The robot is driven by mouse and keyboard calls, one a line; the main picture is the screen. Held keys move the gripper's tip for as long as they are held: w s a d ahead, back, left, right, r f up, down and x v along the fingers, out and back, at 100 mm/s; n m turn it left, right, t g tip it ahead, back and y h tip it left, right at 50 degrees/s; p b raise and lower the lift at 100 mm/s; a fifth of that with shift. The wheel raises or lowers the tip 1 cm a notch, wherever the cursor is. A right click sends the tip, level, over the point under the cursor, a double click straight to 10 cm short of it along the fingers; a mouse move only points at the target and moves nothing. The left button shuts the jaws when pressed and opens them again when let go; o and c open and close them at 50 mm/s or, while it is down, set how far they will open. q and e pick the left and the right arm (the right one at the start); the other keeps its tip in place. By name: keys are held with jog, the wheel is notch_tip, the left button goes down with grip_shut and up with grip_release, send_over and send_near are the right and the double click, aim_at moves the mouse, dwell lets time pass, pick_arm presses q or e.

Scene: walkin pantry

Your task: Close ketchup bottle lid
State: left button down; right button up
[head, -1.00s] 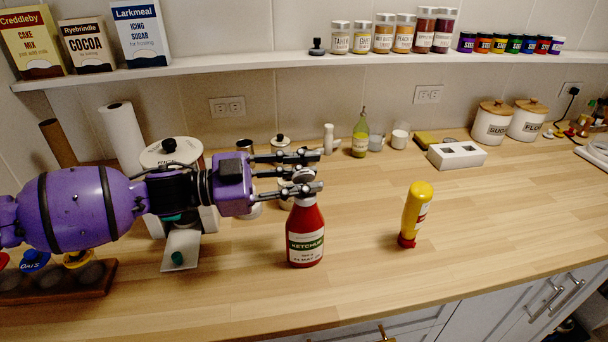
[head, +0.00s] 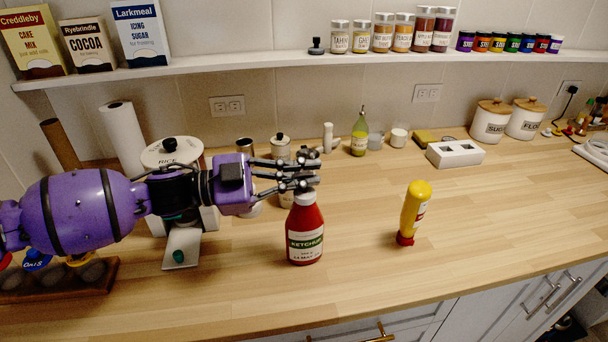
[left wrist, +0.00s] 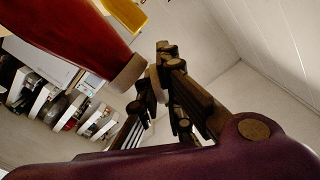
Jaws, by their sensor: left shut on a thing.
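The red ketchup bottle (head: 304,230) stands upright on the wooden counter, its label facing me. My left gripper (head: 308,172) comes in from the left, level with the bottle's top, its fingers closed together just above the neck. In the left wrist view the red bottle (left wrist: 65,45) fills the upper left, ending in a pale neck (left wrist: 128,73). A pale round lid (left wrist: 156,83) shows between the fingertips of my gripper (left wrist: 163,72), which is shut on it. In the head view the fingers mostly hide the lid. My right gripper is not in view.
A yellow mustard bottle (head: 414,212) stands cap-down to the right. Behind my left arm are a rice canister (head: 172,152) and other jars. A white box (head: 456,155) stands further back.

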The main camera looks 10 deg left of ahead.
pick_arm(q)
jog(key=shift+f, duration=0.1)
dwell(0.8)
jog(key=c, duration=1.9)
grip_release()
jog(key=shift+a, duration=0.1)
jog(key=v, duration=1.2)
